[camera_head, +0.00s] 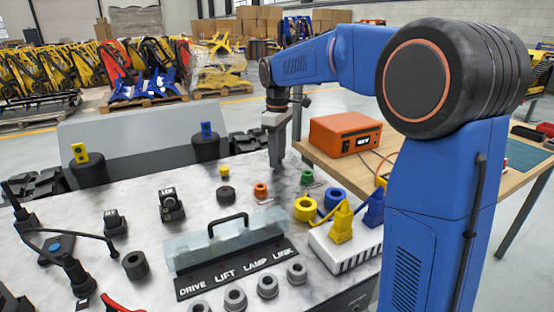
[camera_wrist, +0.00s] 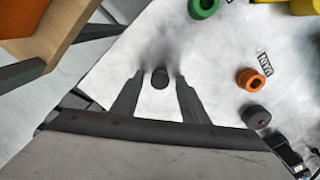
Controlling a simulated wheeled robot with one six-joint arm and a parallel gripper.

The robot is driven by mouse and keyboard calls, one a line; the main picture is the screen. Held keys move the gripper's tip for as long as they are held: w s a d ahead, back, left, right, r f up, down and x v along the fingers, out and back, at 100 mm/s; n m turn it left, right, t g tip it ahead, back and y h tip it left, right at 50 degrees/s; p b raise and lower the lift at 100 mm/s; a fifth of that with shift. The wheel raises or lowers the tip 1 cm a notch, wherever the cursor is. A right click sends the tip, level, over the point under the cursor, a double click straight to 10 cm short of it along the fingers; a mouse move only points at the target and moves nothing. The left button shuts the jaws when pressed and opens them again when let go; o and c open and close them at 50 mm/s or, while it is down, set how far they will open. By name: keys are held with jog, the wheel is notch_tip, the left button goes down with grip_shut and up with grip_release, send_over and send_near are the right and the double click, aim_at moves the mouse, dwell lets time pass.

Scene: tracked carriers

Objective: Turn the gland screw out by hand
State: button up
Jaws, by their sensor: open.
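My gripper (camera_head: 277,160) points down over the far edge of the pale marbled top, its fingers apart. In the wrist view its two fingers (camera_wrist: 159,88) stand on either side of a small dark round piece (camera_wrist: 159,77), with a grey blur around it. This piece may be the gland screw; no label on it shows, and I cannot tell whether the fingers touch it. In the head view it is hidden by my gripper.
Near my gripper are a green ring (camera_head: 306,177), an orange ring (camera_head: 260,190), a black ring (camera_head: 225,194) and a yellow knob (camera_head: 224,172). An orange box (camera_head: 344,134) stands on a wooden table to the right.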

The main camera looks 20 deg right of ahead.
jog(key=m, duration=0.6)
jog(key=shift+m, duration=0.4)
jog(key=m, duration=1.3)
jog(key=shift+m, duration=0.3)
jog(key=m, duration=0.5)
jog(key=shift+m, duration=0.3)
jog(key=shift+c, duration=0.6)
